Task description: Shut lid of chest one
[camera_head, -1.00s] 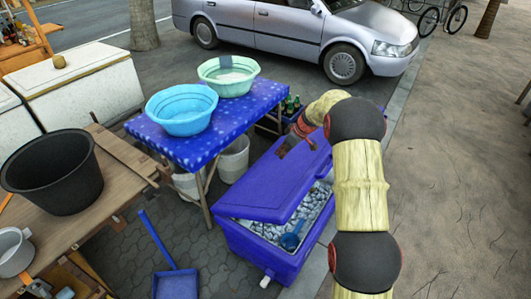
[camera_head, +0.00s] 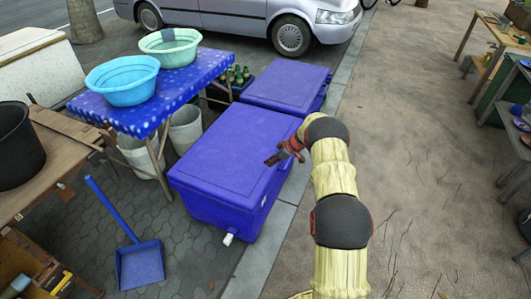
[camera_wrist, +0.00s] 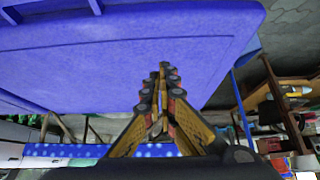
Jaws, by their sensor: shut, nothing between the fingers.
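A blue chest (camera_head: 225,205) stands on the paving in the head view, and its flat lid (camera_head: 237,143) lies down on the body with no gap visible. My gripper (camera_head: 272,160) is shut and empty, over the right part of this lid. In the wrist view, the closed fingertips (camera_wrist: 163,68) show against the blue lid surface (camera_wrist: 110,60). I cannot tell whether they touch it. The inside of the chest is hidden. A second blue chest (camera_head: 287,88) with its lid down stands just behind the first.
A blue-clothed table (camera_head: 150,105) with a blue basin (camera_head: 122,80) and a green basin (camera_head: 170,47) stands to the left. A blue dustpan (camera_head: 140,265) lies at front left. A silver car (camera_head: 240,15) is behind. The sandy ground (camera_head: 420,180) at right is clear.

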